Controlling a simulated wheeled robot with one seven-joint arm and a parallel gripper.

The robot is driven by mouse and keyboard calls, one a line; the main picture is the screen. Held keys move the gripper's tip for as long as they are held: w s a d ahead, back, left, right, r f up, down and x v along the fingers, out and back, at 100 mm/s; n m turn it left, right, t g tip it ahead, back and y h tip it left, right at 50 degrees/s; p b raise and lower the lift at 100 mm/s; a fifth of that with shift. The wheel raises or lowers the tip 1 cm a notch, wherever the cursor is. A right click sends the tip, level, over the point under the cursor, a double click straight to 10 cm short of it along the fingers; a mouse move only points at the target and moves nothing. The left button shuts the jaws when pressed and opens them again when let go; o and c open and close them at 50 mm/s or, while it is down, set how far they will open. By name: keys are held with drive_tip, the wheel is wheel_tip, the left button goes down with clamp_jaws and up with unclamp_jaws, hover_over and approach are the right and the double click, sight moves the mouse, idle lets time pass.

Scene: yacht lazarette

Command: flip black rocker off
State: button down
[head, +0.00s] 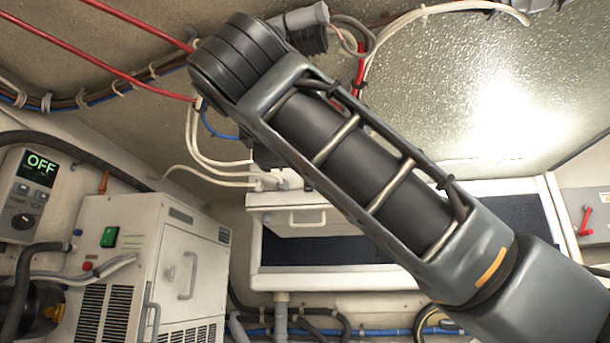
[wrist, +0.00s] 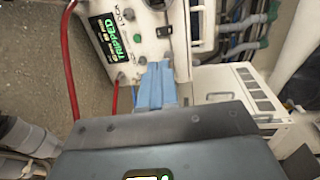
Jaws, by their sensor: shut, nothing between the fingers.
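In the wrist view a white control box (wrist: 140,12) has a lit display reading TRIPPED (wrist: 110,36). A small dark rectangular part (wrist: 163,31) on its face may be the black rocker; it is too small to tell which way it is tipped. A green round part (wrist: 137,38) sits beside it. My gripper (wrist: 156,68) shows as blue fingers, shut and empty, pointing at the lower edge of this box, below the dark part. Whether they touch it I cannot tell. In the head view my arm crosses the picture and my gripper is not visible.
In the head view a white cabinet (head: 126,210) with a green switch (head: 109,237) stands left, near a grey unit (head: 30,190) reading OFF. A red lever (head: 585,222) sits on a panel at right. Red cables (head: 100,55) run overhead; a red hose (wrist: 67,65) passes left of my fingers.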

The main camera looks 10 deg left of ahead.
drive_tip(key=w+r+p, duration=0.1)
drive_tip(key=w+p, duration=0.3)
drive_tip(key=w, duration=0.9)
drive_tip(key=shift+w+d+r+p, duration=0.2)
drive_tip(key=shift+d+r+p, duration=0.1)
drive_tip(key=shift+p, duration=0.1)
